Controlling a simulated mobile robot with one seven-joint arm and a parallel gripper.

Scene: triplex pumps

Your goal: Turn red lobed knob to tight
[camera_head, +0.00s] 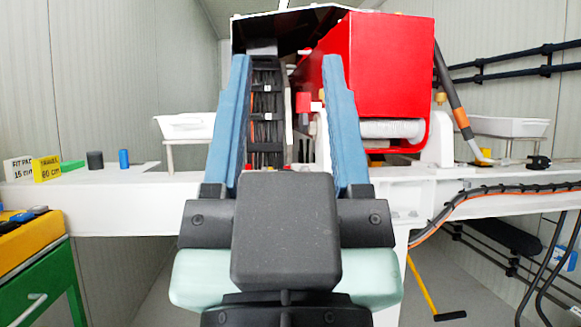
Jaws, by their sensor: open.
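My gripper (287,65) fills the middle of the head view, its two blue fingers apart and pointing up and away from me. Nothing is held between them. Through the gap shows a dark cable chain (266,115) and, close to the right finger, a small red part (303,102). I cannot tell whether this part is the lobed knob. No lobed shape can be made out for certain, and my fingers and the dark gripper body hide part of the machine behind.
A large red housing (392,65) stands behind the right finger. A white beam (120,190) crosses the view, with blocks and a small blue cylinder (124,159) on its left. White trays (185,126) stand at both sides. A black cable bundle (470,196) hangs at right.

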